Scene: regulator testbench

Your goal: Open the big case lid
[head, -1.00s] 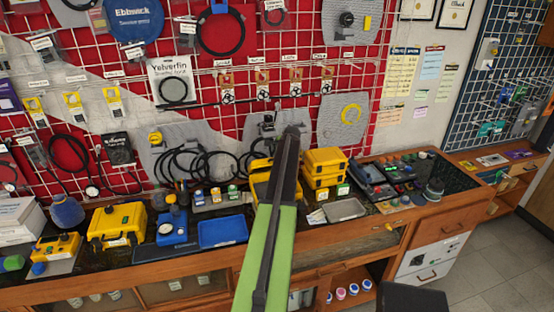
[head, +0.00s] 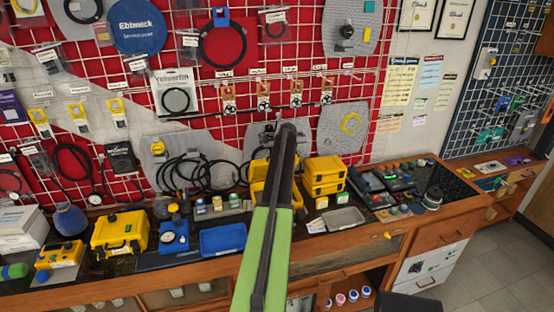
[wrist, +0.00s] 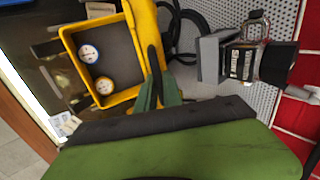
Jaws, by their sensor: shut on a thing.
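In the wrist view a yellow case (wrist: 104,60) stands open, with a dark grey lined inside and two round gauges (wrist: 89,54) in it. Its raised yellow lid (wrist: 143,20) is on the right side of that view. My gripper (wrist: 157,86), with green and dark fingers, is shut at the lid's edge; the exact contact is partly hidden. In the head view the yellow case (head: 257,191) shows partly behind my arm, near the back of the counter, and my gripper is hidden there.
A stack of smaller yellow cases (head: 323,178) stands close to the right of the open case. A blue tray (head: 222,239) and a grey tray (head: 343,219) lie in front. Another yellow case (head: 120,233), shut, stands at the left. A pegboard with hanging tools rises behind.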

